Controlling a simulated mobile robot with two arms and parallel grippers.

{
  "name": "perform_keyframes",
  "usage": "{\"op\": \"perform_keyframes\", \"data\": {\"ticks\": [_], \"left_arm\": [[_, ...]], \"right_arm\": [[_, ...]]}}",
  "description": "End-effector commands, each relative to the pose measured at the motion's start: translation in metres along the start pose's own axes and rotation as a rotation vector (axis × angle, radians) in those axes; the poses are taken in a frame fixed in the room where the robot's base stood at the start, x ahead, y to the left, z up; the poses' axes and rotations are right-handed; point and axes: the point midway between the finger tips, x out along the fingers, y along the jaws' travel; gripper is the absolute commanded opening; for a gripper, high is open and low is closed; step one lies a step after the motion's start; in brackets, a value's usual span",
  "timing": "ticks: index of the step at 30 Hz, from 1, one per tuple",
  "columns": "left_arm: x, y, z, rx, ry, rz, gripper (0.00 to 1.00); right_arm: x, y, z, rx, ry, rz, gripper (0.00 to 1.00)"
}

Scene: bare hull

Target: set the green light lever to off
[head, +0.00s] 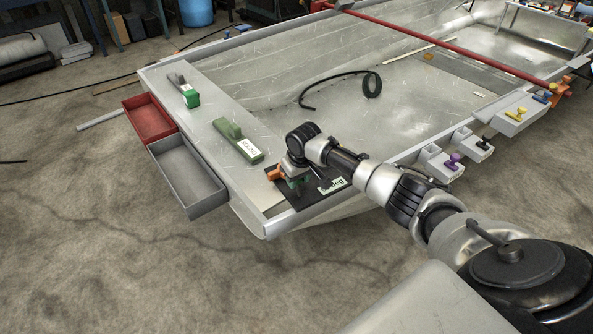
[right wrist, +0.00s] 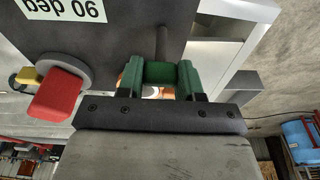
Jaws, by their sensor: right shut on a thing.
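My right gripper (head: 296,184) is at the dark panel (head: 312,199) on the near corner of the hull. In the right wrist view the gripper (right wrist: 160,74) has two green fingers shut on a green lever handle (right wrist: 160,71). A grey rod (right wrist: 161,42) runs from that handle toward the dark panel face. In the head view my wrist and gripper hide most of the lever, and I cannot tell its setting. My left gripper is not in view.
A red knob (right wrist: 56,94) and a yellow one (right wrist: 29,76) are near the gripper. Green labelled blocks (head: 228,128) lie on the left ledge. Red (head: 150,118) and grey (head: 190,170) trays hang outside it. A purple-handled box (head: 440,165) sits on the right rim.

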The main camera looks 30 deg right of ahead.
Motion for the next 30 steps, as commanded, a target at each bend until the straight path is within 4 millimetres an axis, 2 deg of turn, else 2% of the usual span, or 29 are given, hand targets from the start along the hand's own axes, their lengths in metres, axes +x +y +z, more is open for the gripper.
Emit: {"op": "perform_keyframes", "data": {"ticks": [1,6,12,21,30], "left_arm": [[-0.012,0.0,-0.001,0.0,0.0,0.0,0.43],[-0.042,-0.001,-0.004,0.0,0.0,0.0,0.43],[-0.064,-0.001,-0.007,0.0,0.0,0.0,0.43],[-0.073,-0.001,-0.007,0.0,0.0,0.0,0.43],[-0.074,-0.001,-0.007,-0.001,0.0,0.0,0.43]], "right_arm": [[-0.006,0.0,0.002,-0.001,0.02,-0.001,0.0],[-0.011,0.0,0.012,-0.002,0.141,-0.001,0.0],[-0.009,0.0,0.026,0.0,0.328,-0.001,0.0],[-0.003,-0.001,0.041,0.001,0.556,-0.002,0.0],[-0.001,-0.001,0.048,0.002,0.681,-0.002,0.0]]}}
